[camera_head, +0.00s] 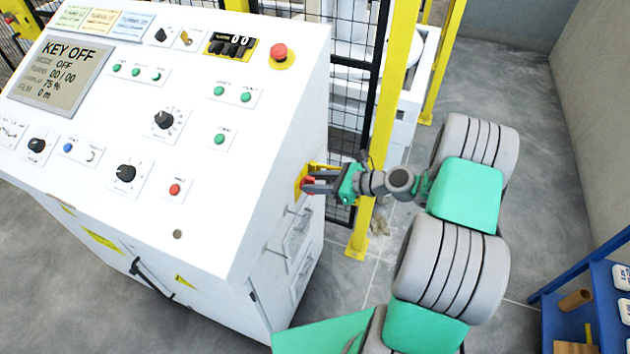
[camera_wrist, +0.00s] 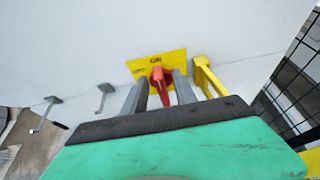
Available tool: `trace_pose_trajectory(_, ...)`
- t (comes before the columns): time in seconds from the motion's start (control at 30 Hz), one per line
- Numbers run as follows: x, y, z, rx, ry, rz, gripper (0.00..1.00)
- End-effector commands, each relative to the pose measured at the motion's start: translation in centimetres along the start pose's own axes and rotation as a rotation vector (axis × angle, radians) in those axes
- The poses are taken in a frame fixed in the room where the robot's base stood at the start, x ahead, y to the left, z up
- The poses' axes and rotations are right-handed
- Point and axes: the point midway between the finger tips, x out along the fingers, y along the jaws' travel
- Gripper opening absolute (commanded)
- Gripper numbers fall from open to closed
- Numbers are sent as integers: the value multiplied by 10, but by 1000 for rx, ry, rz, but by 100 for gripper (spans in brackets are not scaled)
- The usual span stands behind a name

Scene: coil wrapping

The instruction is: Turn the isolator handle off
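The isolator handle (camera_wrist: 162,85) is red and sits on a yellow plate (camera_wrist: 141,66) on the side of the white cabinet. "ON" reads at the plate's top, and a smaller word at its left is too blurred to read surely. The handle looks roughly upright in the wrist view, its lower end towards me. My gripper (camera_wrist: 160,84) is at the plate, one grey finger on each side of the handle. The fingers stand apart, with gaps beside the handle's lower part; contact near its top cannot be told. In the head view my gripper (camera_head: 309,186) partly hides the handle.
A yellow bracket (camera_wrist: 204,76) sticks out just right of the plate. A yellow post (camera_head: 385,120) and black mesh fence stand close to my arm. A blue shelf (camera_head: 600,290) is at right.

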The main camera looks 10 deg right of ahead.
Motion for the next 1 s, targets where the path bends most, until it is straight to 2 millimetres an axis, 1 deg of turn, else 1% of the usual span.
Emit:
trace_pose_trajectory(0.1, 0, 0, 0, 0, 0, 0, 33)
trace_pose_trajectory(0.5, 0, 0, 0, -1, 0, 0, 0)
trace_pose_trajectory(1.0, -1, 0, 0, -5, 0, -1, 0)
